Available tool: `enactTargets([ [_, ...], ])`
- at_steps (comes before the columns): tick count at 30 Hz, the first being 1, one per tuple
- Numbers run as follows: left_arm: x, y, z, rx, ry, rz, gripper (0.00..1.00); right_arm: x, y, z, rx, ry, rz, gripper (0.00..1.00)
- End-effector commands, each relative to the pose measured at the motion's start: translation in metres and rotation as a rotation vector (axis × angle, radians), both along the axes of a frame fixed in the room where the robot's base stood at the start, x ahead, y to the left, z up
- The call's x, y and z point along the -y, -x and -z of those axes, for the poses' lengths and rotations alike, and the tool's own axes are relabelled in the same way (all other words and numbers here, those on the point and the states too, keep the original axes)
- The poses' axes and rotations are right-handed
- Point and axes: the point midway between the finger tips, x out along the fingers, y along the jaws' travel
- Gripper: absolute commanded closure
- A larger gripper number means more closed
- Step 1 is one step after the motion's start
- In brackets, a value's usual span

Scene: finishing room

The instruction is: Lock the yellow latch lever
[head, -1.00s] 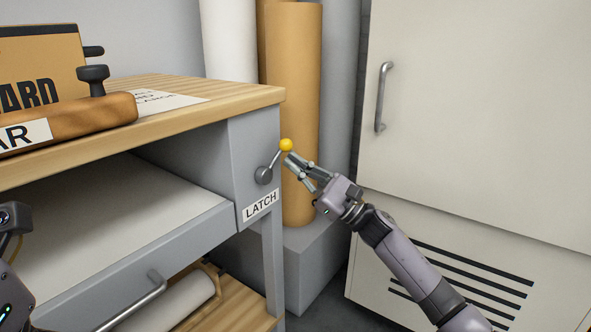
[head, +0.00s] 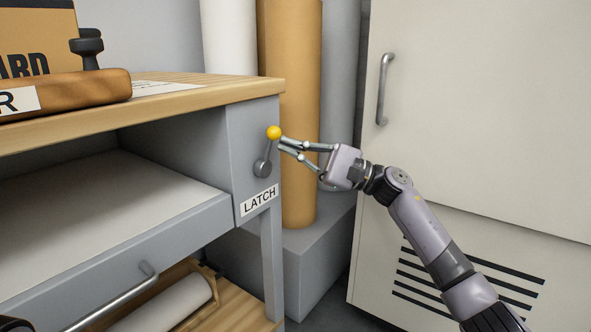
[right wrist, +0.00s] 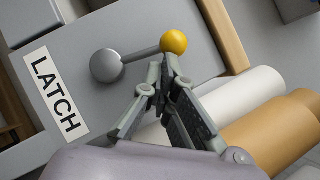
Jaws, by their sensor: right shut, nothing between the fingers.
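The latch lever has a yellow ball knob (head: 274,133) on a short grey arm that rises from a round grey pivot (head: 262,169). It sits on the end panel of the grey bench, above the LATCH label (head: 259,200). The lever points up and slightly right in the head view. My right gripper (head: 280,143) is shut and empty, its fingertips at the right of the knob, just below it. In the right wrist view the fingertips (right wrist: 163,86) are close under the yellow knob (right wrist: 173,42); I cannot tell whether they touch. My left gripper is not in view.
The wooden bench top (head: 220,88) overhangs just above the lever. A drawer with a metal handle (head: 112,300) is at lower left. Upright rolls, one tan (head: 300,190), stand behind on a grey block (head: 318,245). A white cabinet (head: 470,110) is at right.

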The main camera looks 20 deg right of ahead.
Motion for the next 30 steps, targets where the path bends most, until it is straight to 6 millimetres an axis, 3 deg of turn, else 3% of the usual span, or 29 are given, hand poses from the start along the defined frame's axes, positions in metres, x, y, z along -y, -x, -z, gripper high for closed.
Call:
enactTargets([
  [7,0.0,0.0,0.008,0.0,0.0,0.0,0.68,-0.009,0.007,-0.01,0.148,0.187,0.0,1.0],
  [21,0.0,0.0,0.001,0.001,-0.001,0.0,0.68,-0.026,0.02,-0.019,0.392,0.5,0.0,1.0],
  [30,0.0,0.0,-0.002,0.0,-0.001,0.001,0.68,-0.032,0.025,-0.018,0.422,0.541,0.0,1.0],
])
